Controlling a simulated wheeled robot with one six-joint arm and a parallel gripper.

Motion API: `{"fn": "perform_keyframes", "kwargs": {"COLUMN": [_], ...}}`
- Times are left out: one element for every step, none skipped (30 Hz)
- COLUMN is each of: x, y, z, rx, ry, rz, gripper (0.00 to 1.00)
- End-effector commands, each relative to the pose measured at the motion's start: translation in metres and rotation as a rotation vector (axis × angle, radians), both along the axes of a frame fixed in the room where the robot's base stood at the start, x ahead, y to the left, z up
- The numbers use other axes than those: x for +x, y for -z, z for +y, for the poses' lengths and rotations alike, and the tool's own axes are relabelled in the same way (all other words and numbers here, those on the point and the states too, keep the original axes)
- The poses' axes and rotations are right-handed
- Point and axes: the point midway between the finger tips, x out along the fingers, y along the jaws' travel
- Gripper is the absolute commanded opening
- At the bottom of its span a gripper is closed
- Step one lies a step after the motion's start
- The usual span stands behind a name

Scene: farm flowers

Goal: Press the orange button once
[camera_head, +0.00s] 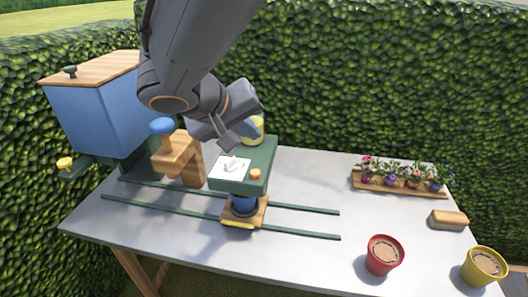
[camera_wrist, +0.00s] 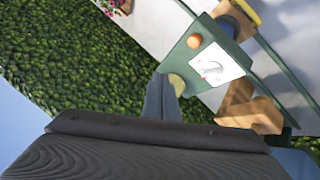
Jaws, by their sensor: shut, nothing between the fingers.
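The orange button (camera_head: 255,174) sits on the top of a green box (camera_head: 256,155), right of a white dial plate (camera_head: 230,168). In the wrist view the orange button (camera_wrist: 194,41) shows near the upper middle, on the green top beside the white plate (camera_wrist: 218,68). My gripper (camera_head: 228,147) is shut and empty, above the back left part of the green box, behind the white plate. In the wrist view its fingertips (camera_wrist: 162,80) point toward the box and are apart from the button. Whether the fingers touch the box cannot be told.
A blue hopper (camera_head: 103,110) and a wooden block with a blue knob (camera_head: 178,157) stand left. Green rails (camera_head: 290,232) run along the grey table. A flower tray (camera_head: 400,183), a red pot (camera_head: 383,255) and a yellow pot (camera_head: 484,266) stand right. A hedge rises behind.

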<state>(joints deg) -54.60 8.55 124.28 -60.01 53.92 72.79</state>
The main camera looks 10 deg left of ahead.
Motion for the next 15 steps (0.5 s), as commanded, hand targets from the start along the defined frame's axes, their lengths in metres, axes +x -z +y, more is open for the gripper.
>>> {"fn": "perform_keyframes", "kwargs": {"x": [0.000, 0.000, 0.001, 0.001, 0.001, 0.001, 0.001, 0.001, 0.001, 0.001, 0.001, 0.001, 0.001, 0.001, 0.001], "y": [0.008, 0.012, 0.018, 0.022, 0.026, 0.031, 0.035, 0.040, 0.045, 0.049, 0.053, 0.057, 0.060, 0.063, 0.066], "z": [0.000, -0.001, -0.001, -0.001, -0.001, -0.001, -0.001, -0.001, -0.001, -0.001, -0.001, -0.001, -0.001, -0.001, -0.001], "rx": [-0.002, -0.003, -0.002, -0.002, -0.004, -0.004, -0.003, -0.003, -0.003, -0.003, -0.003, -0.001, 0.000, 0.000, 0.000], "ry": [0.000, -0.001, 0.000, 0.000, 0.000, 0.000, 0.001, 0.001, 0.001, 0.001, 0.001, 0.002, 0.002, 0.002, 0.002], "rz": [0.002, 0.002, 0.002, 0.002, 0.002, 0.002, 0.001, 0.002, 0.002, 0.002, 0.002, 0.001, 0.000, 0.001, 0.001], "gripper": [0.00, 0.00, 0.00, 0.00, 0.00, 0.00, 0.00, 0.00, 0.00, 0.00, 0.00, 0.00, 0.00, 0.00, 0.00]}}
